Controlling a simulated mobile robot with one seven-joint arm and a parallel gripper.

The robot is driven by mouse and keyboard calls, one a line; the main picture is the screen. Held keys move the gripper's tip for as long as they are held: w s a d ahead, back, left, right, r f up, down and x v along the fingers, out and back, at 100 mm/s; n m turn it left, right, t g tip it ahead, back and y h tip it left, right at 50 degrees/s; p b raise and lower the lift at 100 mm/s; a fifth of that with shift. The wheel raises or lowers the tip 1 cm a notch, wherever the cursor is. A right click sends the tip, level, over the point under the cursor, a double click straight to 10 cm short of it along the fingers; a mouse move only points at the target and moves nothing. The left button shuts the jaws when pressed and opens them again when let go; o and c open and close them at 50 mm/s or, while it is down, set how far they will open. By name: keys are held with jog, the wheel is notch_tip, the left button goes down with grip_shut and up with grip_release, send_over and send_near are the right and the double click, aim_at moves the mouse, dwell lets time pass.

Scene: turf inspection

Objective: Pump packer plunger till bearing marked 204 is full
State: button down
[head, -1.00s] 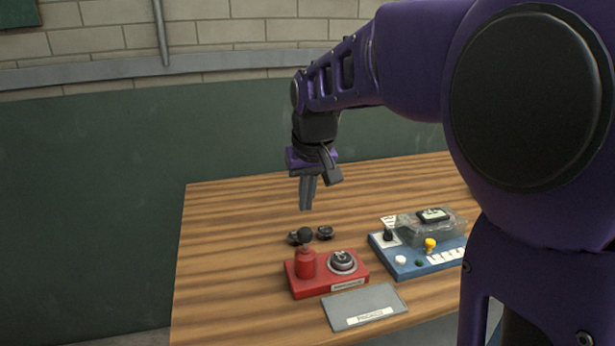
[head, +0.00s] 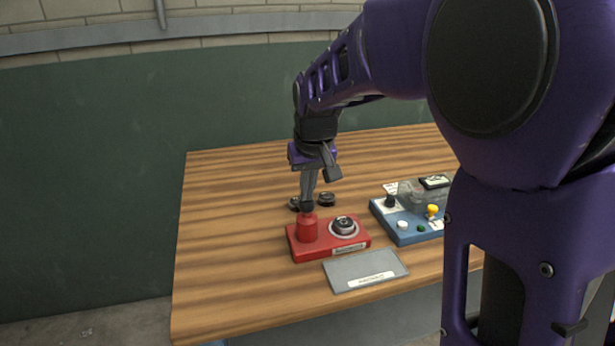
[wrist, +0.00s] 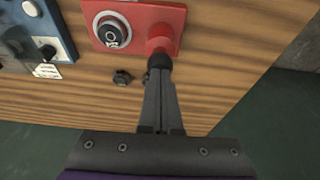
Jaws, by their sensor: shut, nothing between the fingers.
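The red packer (head: 328,242) sits on the wooden table with its red plunger cylinder (head: 307,229) at the left and a black knob on top. A dark bearing (head: 344,225) sits on the packer's round seat; no number on it is legible. My gripper (head: 307,200) is shut and empty, pointing down with its tips at the black knob (wrist: 159,62), seemingly touching it. The bearing (wrist: 111,33) also shows in the wrist view. Two other dark bearings lie behind the packer, one (head: 326,199) clear and one (head: 294,203) partly hidden by my gripper.
A grey labelled plate (head: 364,268) lies in front of the packer. A blue panel (head: 408,234) with knobs, buttons and a clear box stands to the right, partly behind my arm. The left side of the table (head: 230,235) is clear.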

jog(key=shift+s+f, duration=0.1)
jog(key=shift+f, duration=0.05)
notch_tip(320, 180, up, 4)
jog(key=p, duration=0.4)
jog(key=shift+r, duration=0.25)
jog(key=p+v, duration=0.1)
jog(key=v, duration=0.8)
jog(key=shift+r, duration=0.4)
